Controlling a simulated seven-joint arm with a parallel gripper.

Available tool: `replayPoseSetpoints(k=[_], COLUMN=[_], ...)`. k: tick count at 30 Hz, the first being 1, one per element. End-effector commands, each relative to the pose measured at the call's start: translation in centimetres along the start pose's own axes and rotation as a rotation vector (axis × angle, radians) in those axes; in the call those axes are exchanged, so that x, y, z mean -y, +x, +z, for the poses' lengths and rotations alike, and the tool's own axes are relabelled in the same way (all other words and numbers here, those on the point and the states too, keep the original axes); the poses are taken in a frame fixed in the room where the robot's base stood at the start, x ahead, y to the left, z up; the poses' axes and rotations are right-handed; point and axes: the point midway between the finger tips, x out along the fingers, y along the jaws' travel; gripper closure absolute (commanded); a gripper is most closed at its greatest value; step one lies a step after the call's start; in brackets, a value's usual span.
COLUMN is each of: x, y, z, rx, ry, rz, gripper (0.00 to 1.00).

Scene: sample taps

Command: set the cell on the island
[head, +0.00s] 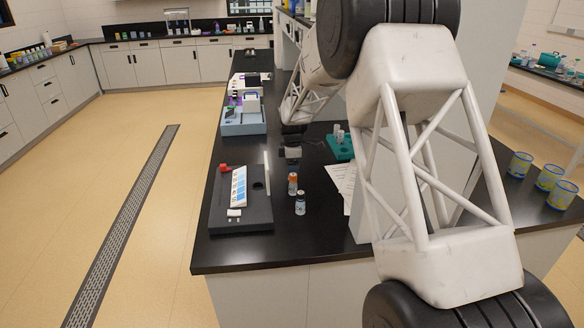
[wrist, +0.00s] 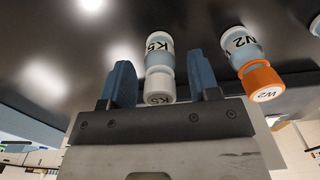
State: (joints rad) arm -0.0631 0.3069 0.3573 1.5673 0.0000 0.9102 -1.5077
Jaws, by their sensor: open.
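My gripper (wrist: 161,70) is open in the wrist view, its two blue fingers apart. A small vial with a white cap marked K5 (wrist: 159,72) shows between the fingers, with a gap visible on each side. An orange-capped vial (wrist: 250,66) is to the right, outside the fingers. In the head view the white-capped vial (head: 300,204) and the orange-capped vial (head: 292,184) stand on the black-topped island (head: 318,250). I cannot tell from the labels which thing is the cell. The gripper is not clear in the head view.
A dark tray (head: 255,212) with a blue-and-white chart (head: 239,187) and a red piece (head: 225,169) lies left of the vials. A teal rack (head: 340,147) and a paper sheet (head: 342,178) are behind and right. Patterned cups (head: 549,177) stand far right. The island's front is clear.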

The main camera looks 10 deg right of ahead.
Motion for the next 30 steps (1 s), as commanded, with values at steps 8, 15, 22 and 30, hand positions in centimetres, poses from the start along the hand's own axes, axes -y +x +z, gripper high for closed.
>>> replayPoseSetpoints(k=[8,15,22,30], x=[0.0,0.0,0.0,0.0], y=[-2.5,-6.2,-9.7,-11.8], z=[0.0,0.0,0.0,0.0], rx=[0.000,0.000,0.000,0.000], ry=[0.000,0.000,0.000,0.000], rz=[0.002,0.002,0.002,0.001], gripper=[0.44,0.44,0.44,0.44])
